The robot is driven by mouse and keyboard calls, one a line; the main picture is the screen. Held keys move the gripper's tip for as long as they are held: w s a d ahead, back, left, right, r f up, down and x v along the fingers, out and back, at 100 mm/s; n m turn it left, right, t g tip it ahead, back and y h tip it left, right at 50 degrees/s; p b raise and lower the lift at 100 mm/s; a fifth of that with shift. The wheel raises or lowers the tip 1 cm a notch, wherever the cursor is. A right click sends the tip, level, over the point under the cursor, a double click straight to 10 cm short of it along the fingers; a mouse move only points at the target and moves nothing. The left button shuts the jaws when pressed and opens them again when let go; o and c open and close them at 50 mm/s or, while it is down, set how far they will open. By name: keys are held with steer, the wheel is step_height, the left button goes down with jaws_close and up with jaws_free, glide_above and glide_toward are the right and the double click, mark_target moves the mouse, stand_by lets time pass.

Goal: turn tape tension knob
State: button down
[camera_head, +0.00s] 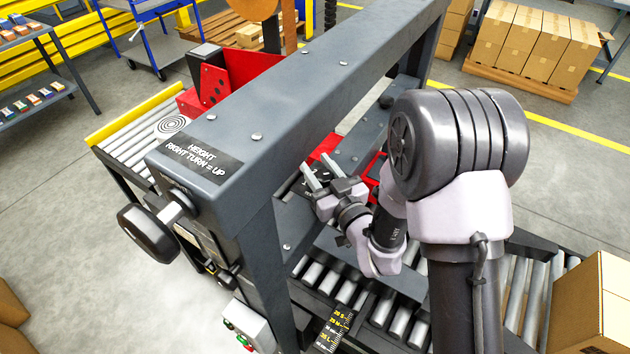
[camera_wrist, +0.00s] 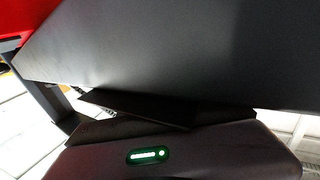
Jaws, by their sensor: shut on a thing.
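My gripper (camera_head: 320,169) reaches under the grey crossbeam of the machine, at the red tape head (camera_head: 326,148). Its two fingers stand a little apart, closed on a small dark part between them, which I take to be the tape tension knob. The knob is mostly hidden by the fingers, and its turn position cannot be read. In the wrist view a broad dark grey surface (camera_wrist: 180,50) fills the upper part, close to my gripper, and the knob cannot be made out.
The grey crossbeam (camera_head: 300,85) runs above my gripper. A black height handle (camera_head: 148,232) sticks out at its near end, beside a "HEIGHT RIGHT TURN = UP" label (camera_head: 203,152). Rollers (camera_head: 345,290) lie below. A carton (camera_head: 595,305) stands at the lower right.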

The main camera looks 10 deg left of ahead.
steer(key=shift+w+d+f+m+t+h+b, duration=0.15)
steer(key=shift+m+t+h+b, duration=0.45)
steer(key=shift+b, duration=0.45)
steer(key=shift+s+d+f+m+t+h+b, duration=0.1)
steer(key=shift+m+t+h+b, duration=0.25)
steer(key=shift+h+b, duration=0.5)
steer(key=shift+w+r+m+h+b, duration=0.15)
steer(key=shift+m+h+b, duration=0.15)
steer(key=shift+b, duration=0.25)
steer(key=shift+r+t, duration=0.1)
steer(key=shift+t, duration=0.15)
steer(key=c, duration=0.9)
jaws_free()
